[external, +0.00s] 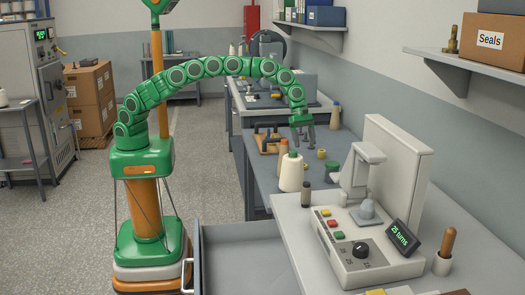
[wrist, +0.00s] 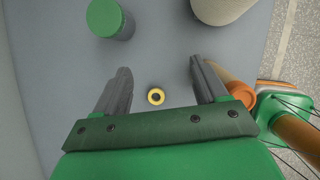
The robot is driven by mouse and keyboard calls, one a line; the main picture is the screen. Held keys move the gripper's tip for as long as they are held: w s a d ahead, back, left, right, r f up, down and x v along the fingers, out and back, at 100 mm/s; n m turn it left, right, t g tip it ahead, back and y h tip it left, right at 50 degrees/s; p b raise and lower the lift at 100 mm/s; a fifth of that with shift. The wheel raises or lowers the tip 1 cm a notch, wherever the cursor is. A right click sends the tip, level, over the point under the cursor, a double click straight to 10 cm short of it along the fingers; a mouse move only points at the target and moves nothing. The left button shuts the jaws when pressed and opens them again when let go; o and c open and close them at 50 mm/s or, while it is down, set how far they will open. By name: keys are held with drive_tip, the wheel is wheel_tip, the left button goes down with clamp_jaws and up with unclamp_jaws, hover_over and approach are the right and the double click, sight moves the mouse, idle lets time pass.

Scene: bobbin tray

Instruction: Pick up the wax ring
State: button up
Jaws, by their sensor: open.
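In the wrist view a small yellow ring with a dark centre, which looks like the wax ring (wrist: 156,97), lies flat on the grey surface between my two fingers as seen from above. My gripper (wrist: 160,72) is open, with one grey finger on each side and nothing held. In the external view my gripper (external: 303,128) points down above the grey bench, at the end of the green arm. I cannot tell for certain which small yellow item in that view is the ring. The height of my fingers above the surface is not clear.
A green-topped cylinder (wrist: 108,20) and a beige round object (wrist: 222,8) stand beyond the fingers. A winding machine (external: 365,245) stands nearer.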

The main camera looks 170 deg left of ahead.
sight(323, 156)
drive_tip(key=s+a+f+n, duration=0.2)
drive_tip(key=s+a+f, duration=0.1)
drive_tip(key=s, duration=0.3)
drive_tip(key=s+a+f+n+y, duration=0.1)
drive_tip(key=s+a+f+n, duration=0.1)
drive_tip(key=s+a, duration=0.2)
drive_tip(key=s+a+f+n+g+y, duration=0.1)
drive_tip(key=s+a+f+n, duration=0.1)
drive_tip(key=s, duration=0.6)
drive_tip(key=shift+s+a+f, duration=0.2)
drive_tip(key=shift+a+f, duration=0.2)
drive_tip(key=shift+a, duration=0.25)
drive_tip(key=shift+s+a+f, duration=0.2)
drive_tip(key=shift+a+f, duration=0.2)
drive_tip(key=shift+a, duration=0.2)
drive_tip(key=shift+w+a+f, duration=0.15)
drive_tip(key=shift+w+f, duration=0.05)
drive_tip(key=shift+f, duration=0.1)
drive_tip(key=shift+w+a+f, duration=0.15)
drive_tip(key=shift+a+f, duration=0.25)
drive_tip(key=shift+f, duration=0.2)
drive_tip(key=shift+w+a+f, duration=0.1)
drive_tip(key=shift+a+f, duration=0.3)
drive_tip(key=shift+f, duration=0.15)
drive_tip(key=shift+x, duration=1.2)
drive_tip(key=shift+w, duration=0.1)
drive_tip(key=shift+r, duration=0.1)
drive_tip(key=c, duration=1.1)
